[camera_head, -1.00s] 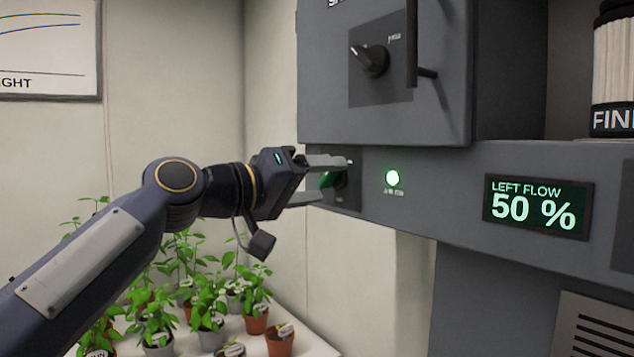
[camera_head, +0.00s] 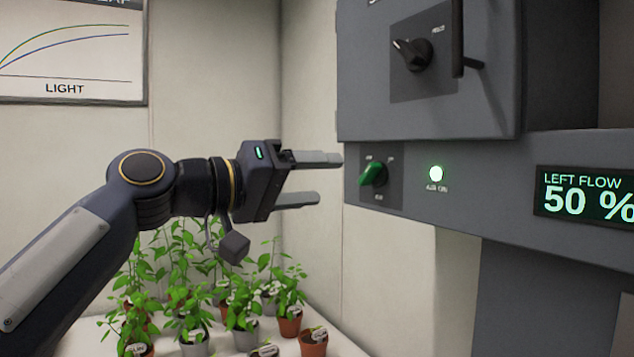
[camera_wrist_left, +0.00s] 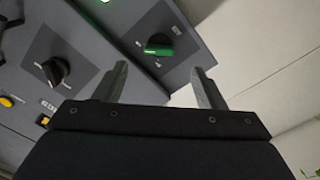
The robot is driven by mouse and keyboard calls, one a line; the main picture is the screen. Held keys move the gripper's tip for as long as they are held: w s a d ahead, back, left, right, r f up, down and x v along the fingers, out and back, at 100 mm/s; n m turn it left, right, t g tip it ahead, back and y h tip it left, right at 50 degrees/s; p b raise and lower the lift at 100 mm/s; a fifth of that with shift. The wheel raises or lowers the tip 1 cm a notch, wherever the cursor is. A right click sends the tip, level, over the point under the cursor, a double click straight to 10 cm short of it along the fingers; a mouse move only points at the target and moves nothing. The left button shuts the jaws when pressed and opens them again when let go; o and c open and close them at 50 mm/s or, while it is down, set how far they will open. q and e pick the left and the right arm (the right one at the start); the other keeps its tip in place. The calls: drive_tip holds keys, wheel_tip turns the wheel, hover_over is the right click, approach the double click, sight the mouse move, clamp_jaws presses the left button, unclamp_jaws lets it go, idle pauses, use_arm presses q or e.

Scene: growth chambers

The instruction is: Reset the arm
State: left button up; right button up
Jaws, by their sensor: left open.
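My left gripper (camera_head: 318,179) is open and empty. Its two fingers point right toward the grey panel, and a small gap separates the upper fingertip from the panel's left edge. A green knob (camera_head: 373,174) sits on a dark plate at the left end of the panel, just right of the fingertips. In the left wrist view the green knob (camera_wrist_left: 158,46) lies ahead of and between the two open fingers (camera_wrist_left: 162,80), not touched. My right gripper does not show.
A black knob (camera_head: 411,54) and a door handle are above. Potted plants (camera_head: 240,310) stand on a white surface below my arm. A chart (camera_head: 70,50) hangs at left.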

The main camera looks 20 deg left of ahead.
use_arm(q)
drive_tip(key=s+f+g+y+p, duration=0.1)
drive_tip(key=s+f, duration=0.6)
drive_tip(key=f, duration=0.7)
drive_tip(key=s+f+g+y+p, duration=0.1)
drive_tip(key=s+f+g+y, duration=0.2)
drive_tip(key=s+f, duration=0.4)
drive_tip(key=s+a+f+g+y+p, duration=0.1)
drive_tip(key=s+f+g+y, duration=0.2)
drive_tip(key=f, duration=2)
drive_tip(key=s+g, duration=0.1)
drive_tip(key=s, duration=0.3)
drive_tip(key=shift+f, duration=0.2)
